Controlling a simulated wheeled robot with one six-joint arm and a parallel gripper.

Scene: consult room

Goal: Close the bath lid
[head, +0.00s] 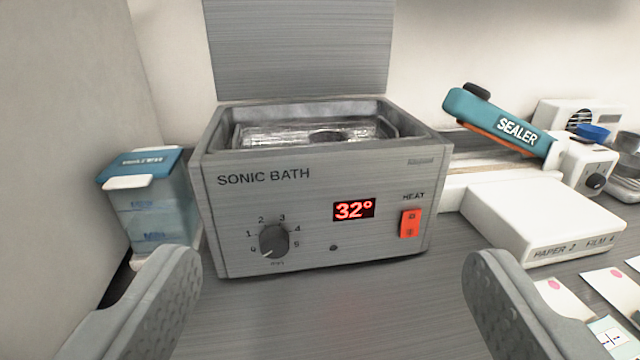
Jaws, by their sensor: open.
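The sonic bath (318,185) is a grey metal box in the middle of the head view. Its front has a dial, a red display reading 32° and a red heat switch. Its grey lid (300,50) stands upright at the back edge, with its top cut off by the frame. The bath's basin is uncovered and holds something shiny and metallic. My gripper (335,285) is open and empty in front of the bath. One finger shows at lower left and the other at lower right, both apart from the bath.
A blue-lidded clear container (150,205) stands close at the bath's left, by a wall. At the right are a teal sealer (500,122) with its arm raised, a white box (540,215) and several pouches. The counter (320,320) before the bath is clear.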

